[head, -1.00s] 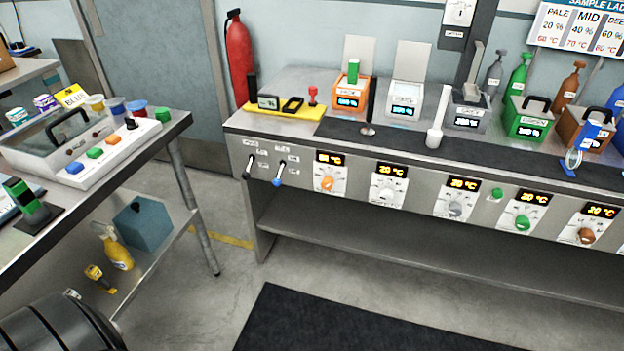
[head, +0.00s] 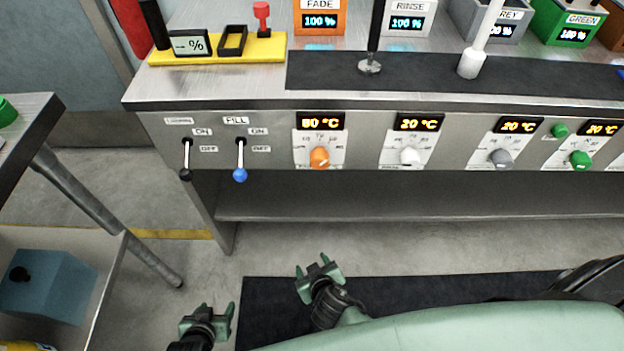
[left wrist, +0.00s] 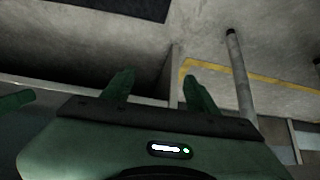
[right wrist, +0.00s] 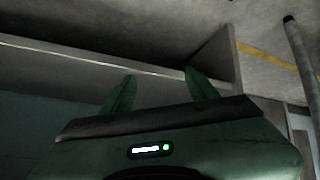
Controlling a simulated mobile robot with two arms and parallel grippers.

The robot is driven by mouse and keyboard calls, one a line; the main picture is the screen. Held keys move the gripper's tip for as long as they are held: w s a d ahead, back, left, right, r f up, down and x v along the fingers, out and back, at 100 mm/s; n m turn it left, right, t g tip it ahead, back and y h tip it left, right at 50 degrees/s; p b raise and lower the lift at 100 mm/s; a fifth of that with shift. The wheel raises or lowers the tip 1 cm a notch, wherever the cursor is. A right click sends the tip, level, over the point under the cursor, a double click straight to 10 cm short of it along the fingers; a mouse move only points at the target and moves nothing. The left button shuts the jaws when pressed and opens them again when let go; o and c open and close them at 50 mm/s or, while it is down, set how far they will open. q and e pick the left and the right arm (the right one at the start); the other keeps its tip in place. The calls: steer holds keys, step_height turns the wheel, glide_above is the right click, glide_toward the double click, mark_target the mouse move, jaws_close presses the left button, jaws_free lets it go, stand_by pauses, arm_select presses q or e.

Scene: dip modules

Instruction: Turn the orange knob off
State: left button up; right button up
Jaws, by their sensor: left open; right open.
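The orange knob (head: 320,158) is on the front panel of the metal bench in the head view, on a white dial plate below a lit display (head: 320,121) that appears to read 80 °C. The dial's small markings are too blurred to read. My left gripper (head: 208,314) is open and empty, low in front of the bench, below and left of the knob. My right gripper (head: 312,264) is open and empty below the knob, apart from the panel. The left wrist view (left wrist: 157,82) and right wrist view (right wrist: 160,78) show spread fingers with nothing between them.
A black-tipped lever (head: 186,174) and blue-tipped lever (head: 240,174) hang left of the knob. White (head: 409,156), grey (head: 502,158) and green (head: 580,159) knobs sit to its right. A side table (head: 30,130) stands at left. Space between grippers and panel looks clear.

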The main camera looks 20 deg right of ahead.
mark_target(320, 166)
steer(key=w+a+r+m+t+h+b, duration=0.1)
steer(key=w+r+m+t+b, duration=0.2)
steer(key=r, duration=0.6)
steer(key=w+r+m+t+h+b, duration=0.1)
steer(key=w+r+t+b, duration=0.25)
steer(key=r, duration=0.45)
steer(key=s+d+r+m+t+h+b, duration=0.1)
steer(key=d+r+m+b, duration=0.15)
steer(key=r, duration=0.35)
steer(key=s+d+r+m+t+h+b, duration=0.1)
steer(key=r+m+h+b, duration=0.15)
steer(key=r, duration=0.35)
steer(key=shift+y, duration=0.35)
steer(key=p+x, duration=0.1)
steer(key=x, duration=0.6)
steer(key=shift+w+d, duration=0.25)
steer(key=shift+w, duration=0.05)
arm_select(q)
steer(key=w+r+t, duration=0.2)
steer(key=r, duration=0.7)
steer(key=w+d+r+t, duration=0.1)
steer(key=w+r+t, duration=0.1)
steer(key=r, duration=0.8)
steer(key=shift+w+d+r+t+h, duration=0.15)
steer(key=shift+w+d+t+h, duration=0.15)
steer(key=shift+t+h, duration=0.1)
arm_select(e)
steer(key=shift+c, duration=0.3)
jaws_close()
